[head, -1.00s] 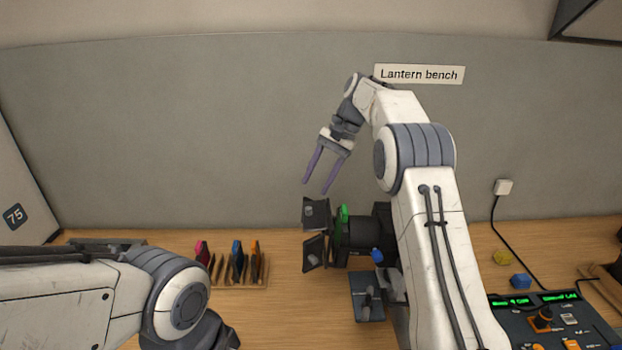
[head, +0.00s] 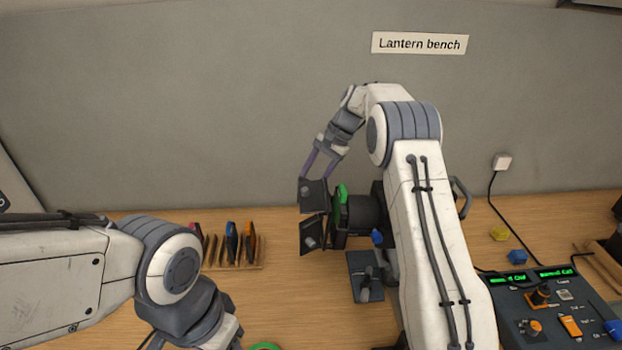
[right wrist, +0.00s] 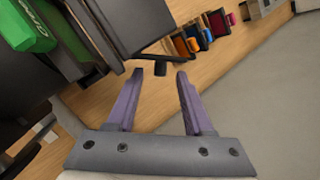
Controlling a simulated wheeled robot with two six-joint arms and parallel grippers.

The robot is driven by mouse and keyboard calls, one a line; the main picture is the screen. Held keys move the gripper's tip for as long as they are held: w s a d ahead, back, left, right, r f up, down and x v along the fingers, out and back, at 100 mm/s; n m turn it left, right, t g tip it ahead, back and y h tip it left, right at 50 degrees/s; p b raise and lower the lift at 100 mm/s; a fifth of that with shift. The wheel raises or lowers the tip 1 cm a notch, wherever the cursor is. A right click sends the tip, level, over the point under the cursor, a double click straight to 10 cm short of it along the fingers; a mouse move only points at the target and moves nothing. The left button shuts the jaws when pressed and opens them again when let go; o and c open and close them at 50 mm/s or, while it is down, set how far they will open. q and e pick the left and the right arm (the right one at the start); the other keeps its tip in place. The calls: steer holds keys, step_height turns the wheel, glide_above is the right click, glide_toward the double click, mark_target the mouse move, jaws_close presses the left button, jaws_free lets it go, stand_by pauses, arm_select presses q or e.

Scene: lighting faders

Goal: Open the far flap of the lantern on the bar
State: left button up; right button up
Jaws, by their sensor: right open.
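The black lantern (head: 362,212) lies on its side on the bench, with a green band (head: 342,205) around its body. Its far flap (head: 316,194) and near flap (head: 314,232) stand out at its left end, each with a small knob. My right gripper (head: 314,174) is open, just behind the far flap, its fingertips partly hidden by it. In the right wrist view a black flap (right wrist: 128,22) fills the upper left, and a dark knob (right wrist: 160,69) shows between the open fingertips; contact cannot be told. My left arm enters from the left; its jaws are out of view.
A wooden rack (head: 246,266) of coloured filters stands left of the lantern. A console (head: 545,305) is at the right, with yellow (head: 499,233) and blue (head: 518,257) blocks behind it. The grey wall panel (head: 200,120) closes the back.

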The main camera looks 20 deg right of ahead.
steer(key=shift+a+f, duration=0.25)
steer(key=shift+f, duration=0.15)
jaws_close()
steer(key=shift+r, duration=0.1)
